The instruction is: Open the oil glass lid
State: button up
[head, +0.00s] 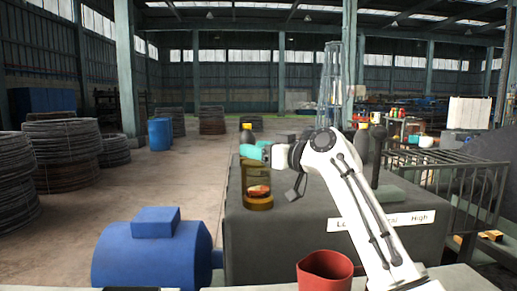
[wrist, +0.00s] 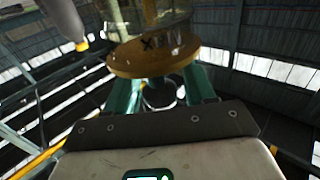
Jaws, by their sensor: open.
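The oil glass (head: 257,183) stands on the dark machine top in the head view, a clear cylinder with an amber base and something reddish inside. My gripper (head: 253,152) is at the top of the oil glass in the head view and hides much of the lid there. In the wrist view my gripper (wrist: 160,90) is open, its teal fingers either side of a small round part at the lid. I cannot tell whether they touch it.
A dark bottle with a yellow cap (head: 247,133) stands close behind the oil glass. A red cup (head: 325,270) is at the near edge and a blue motor housing (head: 152,250) at the lower left. A barred railing (head: 455,185) is at the right.

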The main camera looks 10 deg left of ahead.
jog(key=shift+c, duration=0.5)
grip_shut()
